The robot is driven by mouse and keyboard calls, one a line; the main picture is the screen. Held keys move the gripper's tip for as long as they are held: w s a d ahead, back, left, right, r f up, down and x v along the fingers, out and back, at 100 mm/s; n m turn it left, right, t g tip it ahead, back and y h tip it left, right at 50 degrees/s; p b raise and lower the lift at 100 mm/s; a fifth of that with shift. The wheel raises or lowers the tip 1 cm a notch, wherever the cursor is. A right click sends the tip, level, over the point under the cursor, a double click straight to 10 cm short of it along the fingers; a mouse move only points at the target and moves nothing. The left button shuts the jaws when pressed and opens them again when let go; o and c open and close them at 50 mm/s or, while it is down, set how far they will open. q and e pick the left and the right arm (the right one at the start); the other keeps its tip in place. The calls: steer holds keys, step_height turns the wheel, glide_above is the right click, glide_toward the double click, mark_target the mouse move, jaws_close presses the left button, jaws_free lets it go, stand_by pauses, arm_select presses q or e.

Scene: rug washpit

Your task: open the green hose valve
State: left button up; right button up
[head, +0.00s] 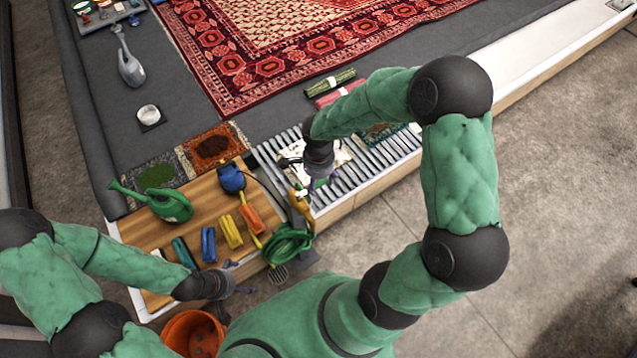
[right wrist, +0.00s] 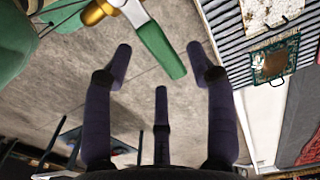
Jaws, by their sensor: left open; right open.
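The green valve lever (right wrist: 162,52) shows in the right wrist view, attached by a pale arm to a brass fitting (right wrist: 98,12). In that view my right gripper (right wrist: 162,68) is open, and the lever's end lies between its spread fingertips. I cannot tell whether any finger touches it. In the head view my right gripper (head: 320,183) is over the slatted grate's near edge, beside a yellow fitting (head: 299,203) above the green hose coil (head: 288,243). The lever is not clearly visible there. My left gripper (head: 236,300) is open and empty by the wooden board's near edge.
The wooden board (head: 190,236) holds a green watering can (head: 165,203), a blue container (head: 231,178) and several coloured brushes. An orange bucket (head: 193,333) stands near my base. The slatted grate (head: 385,150) carries a small rug. A red patterned rug (head: 250,65) lies behind.

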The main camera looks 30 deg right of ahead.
steer(key=shift+f, duration=0.7)
jaws_close()
